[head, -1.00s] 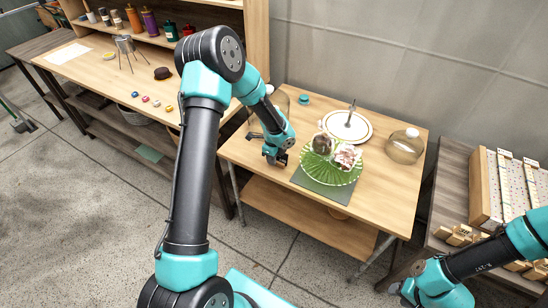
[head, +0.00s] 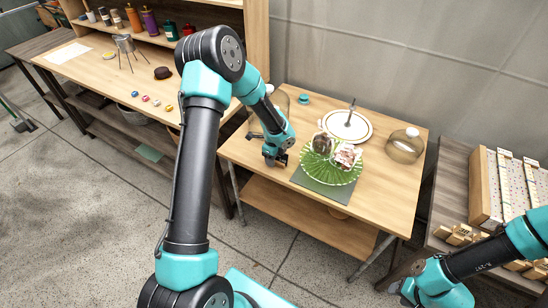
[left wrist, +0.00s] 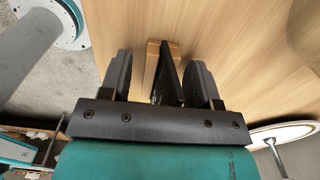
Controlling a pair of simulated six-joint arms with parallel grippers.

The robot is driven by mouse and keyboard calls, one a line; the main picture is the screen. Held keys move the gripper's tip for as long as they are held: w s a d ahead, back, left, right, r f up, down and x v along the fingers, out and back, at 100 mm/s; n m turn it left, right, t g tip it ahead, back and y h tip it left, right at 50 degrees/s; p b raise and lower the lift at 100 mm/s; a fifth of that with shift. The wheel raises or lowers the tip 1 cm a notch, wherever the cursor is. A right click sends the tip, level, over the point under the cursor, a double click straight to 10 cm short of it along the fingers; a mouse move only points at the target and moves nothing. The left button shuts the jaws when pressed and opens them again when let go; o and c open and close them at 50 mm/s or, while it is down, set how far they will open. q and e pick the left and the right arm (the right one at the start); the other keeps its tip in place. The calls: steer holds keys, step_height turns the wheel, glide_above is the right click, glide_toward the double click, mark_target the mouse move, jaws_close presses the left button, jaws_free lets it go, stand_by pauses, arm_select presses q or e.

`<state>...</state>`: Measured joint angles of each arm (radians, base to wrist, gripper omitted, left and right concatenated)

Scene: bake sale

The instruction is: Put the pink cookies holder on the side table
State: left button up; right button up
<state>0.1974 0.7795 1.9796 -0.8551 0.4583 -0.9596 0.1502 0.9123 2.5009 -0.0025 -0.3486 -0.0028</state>
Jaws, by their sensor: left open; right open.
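My left gripper (head: 275,160) is low over the left part of the middle wooden table (head: 265,197). In the left wrist view its two dark fingers are apart, with a small black wedge-shaped piece on a light wood base (left wrist: 165,75) between them. I cannot tell whether they touch it, or whether it is the pink cookies holder. A green ribbed glass dish (head: 322,174) holds a dark item (head: 322,143) and a pinkish-white item (head: 347,155). My right gripper (head: 398,289) is at the lower right, away from the table; its fingers are hard to make out.
A white plate (head: 360,133) and a glass dome (head: 405,146) stand behind and right of the dish. A darker table (head: 446,180) at the right holds wooden racks (head: 483,185) and small wooden blocks (head: 460,235). A wooden workbench (head: 95,75) stands at the left.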

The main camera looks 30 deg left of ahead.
arm_select(q)
step_height(320, 180, up, 12)
stand_by(0.5)
